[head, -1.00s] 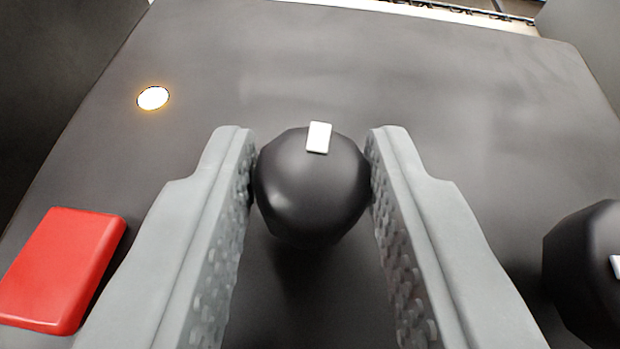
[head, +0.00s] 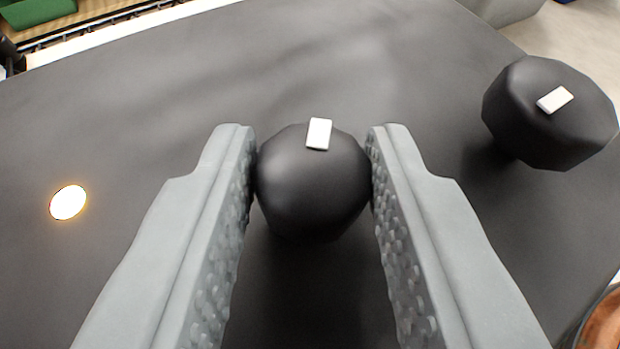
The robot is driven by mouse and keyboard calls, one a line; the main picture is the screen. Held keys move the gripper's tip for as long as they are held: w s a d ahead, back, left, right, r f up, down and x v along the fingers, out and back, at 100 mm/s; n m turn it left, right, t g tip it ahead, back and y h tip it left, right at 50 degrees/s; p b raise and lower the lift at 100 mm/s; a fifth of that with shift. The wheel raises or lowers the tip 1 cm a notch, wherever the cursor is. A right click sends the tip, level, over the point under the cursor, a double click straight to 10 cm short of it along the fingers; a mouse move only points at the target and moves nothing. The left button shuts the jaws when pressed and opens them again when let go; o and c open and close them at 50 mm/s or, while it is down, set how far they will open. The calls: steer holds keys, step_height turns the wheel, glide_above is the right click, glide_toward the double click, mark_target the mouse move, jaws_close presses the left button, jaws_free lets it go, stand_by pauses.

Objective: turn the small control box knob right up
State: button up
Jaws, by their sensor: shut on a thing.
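A black faceted knob (head: 312,195) with a white marker (head: 319,133) near its top edge stands on the dark face of the control box (head: 330,60). My gripper (head: 312,180) is shut on this knob, one grey finger touching each side. The marker lies near the far rim, slightly right of the knob's middle. The knob's lower side and shaft are hidden in shadow between the fingers.
A second black knob (head: 548,115) with a white marker stands at the upper right, apart from my gripper. A glowing round light (head: 68,203) is at the left. A brownish rounded thing (head: 605,322) shows at the lower right corner.

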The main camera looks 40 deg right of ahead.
stand_by(0.4)
steer(key=o, duration=1)
steer(key=v, duration=1.7)
steer(key=shift+a, duration=0.25)
